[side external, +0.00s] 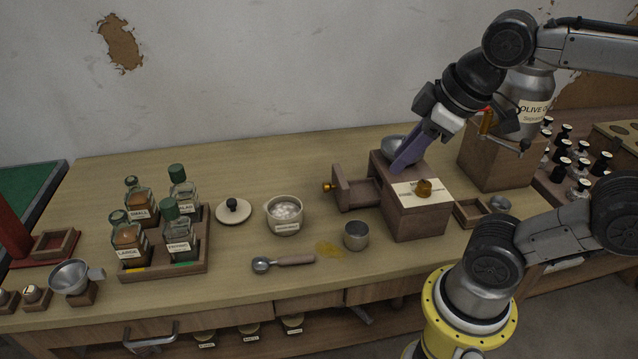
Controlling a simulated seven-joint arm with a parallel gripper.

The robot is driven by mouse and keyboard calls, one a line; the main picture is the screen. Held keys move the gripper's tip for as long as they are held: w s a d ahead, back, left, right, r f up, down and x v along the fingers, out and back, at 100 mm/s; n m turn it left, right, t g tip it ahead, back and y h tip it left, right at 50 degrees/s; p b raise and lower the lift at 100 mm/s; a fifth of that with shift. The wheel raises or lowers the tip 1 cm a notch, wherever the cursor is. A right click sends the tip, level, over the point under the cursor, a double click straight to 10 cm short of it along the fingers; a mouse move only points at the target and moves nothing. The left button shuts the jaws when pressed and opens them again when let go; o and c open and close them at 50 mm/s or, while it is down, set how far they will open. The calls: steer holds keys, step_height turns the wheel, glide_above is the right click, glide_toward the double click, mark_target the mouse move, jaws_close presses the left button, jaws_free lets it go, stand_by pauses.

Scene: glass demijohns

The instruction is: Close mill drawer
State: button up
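The mill (416,215) is a brown wooden box on the table, right of centre. A grey metal bowl (393,146) sits at its top, and a pale label and an amber knob (424,188) are on it. Its drawer (356,193) sticks out from the left side, pulled open, with an amber knob (327,187) on its front. My gripper (404,163) reaches down from the upper right, its purple-grey finger part over the top of the mill, right of the drawer. It appears apart from the drawer. Whether the fingers are open or touch the mill cannot be told.
A metal cup (355,236), a scoop (284,262) and a labelled white bowl (285,215) stand near the drawer. A lid (233,211) and a tray of jars (204,265) are further left. A wooden block (494,160) stands right of the mill. The table behind the drawer is clear.

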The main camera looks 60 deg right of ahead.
steer(key=shift+n+g+h, duration=0.3)
steer(key=shift+n+g, duration=0.1)
steer(key=shift+n, duration=0.5)
steer(key=w+r, duration=0.1)
steer(key=w, duration=0.1)
steer(key=w+d+r, duration=0.1)
steer(key=w+r, duration=0.1)
jaws_close()
steer(key=w+d+n+g+h, duration=0.1)
steer(key=w+d+n+g, duration=0.25)
steer(key=w, duration=1.05)
steer(key=w+d+f+n+g+h, duration=0.1)
steer(key=w+f+n+g, duration=0.1)
steer(key=w+f, duration=0.75)
steer(key=shift+g, duration=0.85)
steer(key=d+f, duration=0.1)
steer(key=f, duration=0.5)
steer(key=d+f, duration=0.1)
steer(key=f, duration=0.4)
steer(key=d+f, duration=0.1)
steer(key=f, duration=0.5)
steer(key=shift+w+d+f, duration=0.15)
steer(key=shift+f, duration=0.2)
steer(key=shift+s+d+f, duration=0.1)
steer(key=shift+s+d, duration=0.65)
steer(key=shift+d, duration=0.2)
steer(key=shift+s+d+f, duration=0.1)
steer(key=shift+s+d, duration=0.4)
steer(key=shift+d, duration=0.1)
